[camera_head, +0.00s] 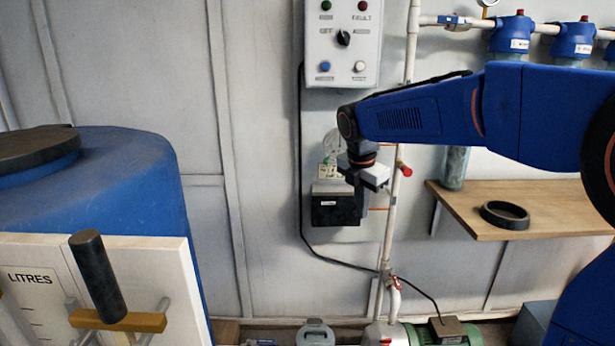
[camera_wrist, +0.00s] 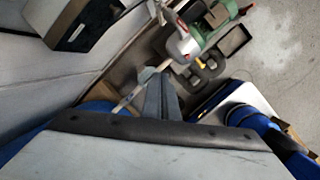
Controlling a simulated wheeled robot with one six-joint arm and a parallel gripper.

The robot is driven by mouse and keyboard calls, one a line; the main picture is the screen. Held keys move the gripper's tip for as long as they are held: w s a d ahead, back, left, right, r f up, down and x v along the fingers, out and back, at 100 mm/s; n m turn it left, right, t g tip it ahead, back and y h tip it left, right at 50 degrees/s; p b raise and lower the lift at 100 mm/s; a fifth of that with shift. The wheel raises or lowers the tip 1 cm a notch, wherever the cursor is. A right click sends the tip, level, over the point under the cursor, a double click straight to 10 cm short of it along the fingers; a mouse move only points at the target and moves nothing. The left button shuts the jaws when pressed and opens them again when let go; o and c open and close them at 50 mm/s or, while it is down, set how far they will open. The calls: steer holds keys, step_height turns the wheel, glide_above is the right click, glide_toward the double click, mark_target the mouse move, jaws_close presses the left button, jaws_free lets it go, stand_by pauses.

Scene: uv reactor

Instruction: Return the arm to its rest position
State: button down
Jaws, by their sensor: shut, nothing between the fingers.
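My blue arm (camera_head: 430,112) reaches in from the right in the head view, with its forearm stretched left in front of the wall. My gripper hangs from the wrist near the black box (camera_head: 336,208) on the wall; in that view its fingers are hard to make out. In the wrist view my gripper (camera_wrist: 162,78) has its grey fingers together, with nothing between them. The fingers point down toward the floor, with a green and grey pump (camera_wrist: 215,22) beyond them.
A control panel (camera_head: 343,40) hangs above my wrist. A vertical white pipe (camera_head: 392,235) runs close behind the gripper. A wooden shelf (camera_head: 555,200) with a black ring (camera_head: 505,214) stands to the right. A blue tank (camera_head: 130,180) stands at the left. Blue filter housings (camera_head: 572,38) line the upper right.

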steer(key=s+d+f+m+t, duration=0.1)
steer(key=s+d+m, duration=0.4)
steer(key=s, duration=0.4)
steer(key=s+d+m, duration=0.3)
steer(key=s+m, duration=0.4)
steer(key=s, duration=0.2)
steer(key=s+d+f+m, duration=0.1)
steer(key=s+f+m, duration=0.3)
steer(key=s+m, duration=0.2)
steer(key=s+d+f+m+t+y, duration=0.1)
steer(key=s+f+m, duration=0.3)
steer(key=s+m, duration=0.3)
steer(key=shift+s+d+f, duration=0.15)
steer(key=shift+s+d, duration=0.2)
steer(key=shift+s, duration=0.75)
